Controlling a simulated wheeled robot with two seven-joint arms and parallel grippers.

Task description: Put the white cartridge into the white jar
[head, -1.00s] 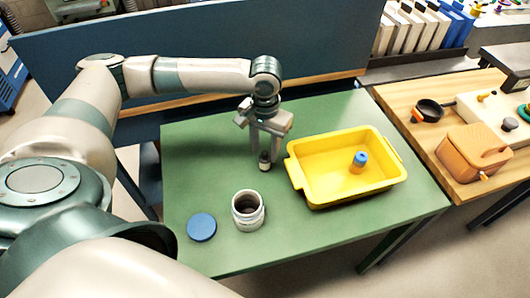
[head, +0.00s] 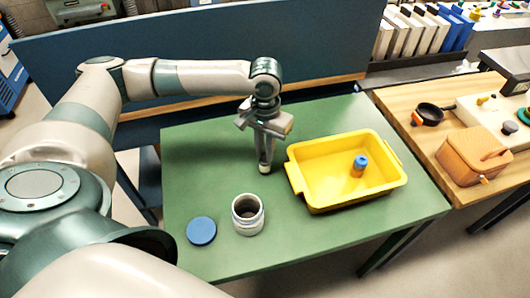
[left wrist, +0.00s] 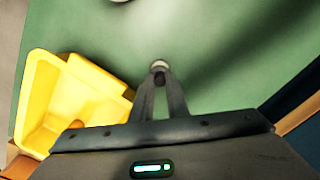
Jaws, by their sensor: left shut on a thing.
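The white jar (head: 247,226) stands open and upright on the green table, with a dark inside. My left gripper (head: 265,163) points down behind and slightly right of the jar. It is shut on the white cartridge (head: 264,169), whose pale end shows just below the fingertips. In the left wrist view the cartridge (left wrist: 159,64) shows as a pale round end with a dark part between the fingertips. Most of it is hidden by the fingers. I cannot tell whether it touches the table. My right gripper is not in view.
A blue lid (head: 201,230) lies left of the jar. A yellow bin (head: 309,195) stands right of the gripper, with a blue-topped orange cartridge (head: 359,165) inside. A blue panel (head: 200,45) rises behind the green table (head: 195,160). A wooden table at right holds a brown box (head: 470,155).

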